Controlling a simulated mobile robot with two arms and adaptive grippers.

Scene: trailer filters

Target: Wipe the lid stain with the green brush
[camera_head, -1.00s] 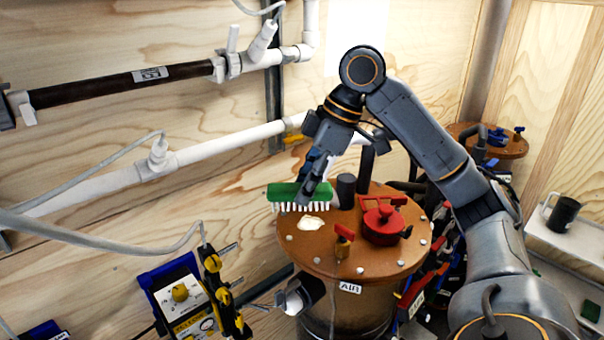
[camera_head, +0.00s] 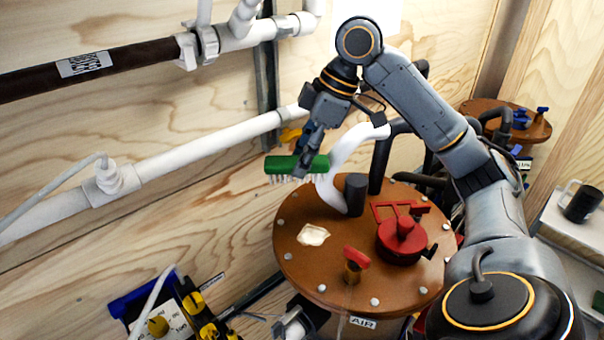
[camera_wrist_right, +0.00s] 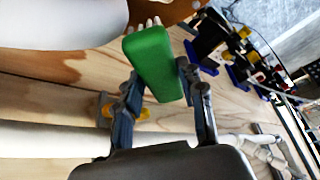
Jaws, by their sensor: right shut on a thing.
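The green brush (camera_head: 297,164) with white bristles is held in my right gripper (camera_head: 306,160), in the air above and behind the left edge of the brown lid (camera_head: 330,265). In the right wrist view the green brush (camera_wrist_right: 155,62) sits between the two fingers of the gripper (camera_wrist_right: 160,92). The cream-coloured stain (camera_head: 312,235) lies on the left part of the lid, in full view. The bristles point down and are clear of the lid. My left gripper is not in view.
A red valve cap (camera_head: 402,240), a small red tap (camera_head: 355,259) and a dark post (camera_head: 355,192) stand on the lid. A yellow and blue device (camera_head: 165,312) is at lower left.

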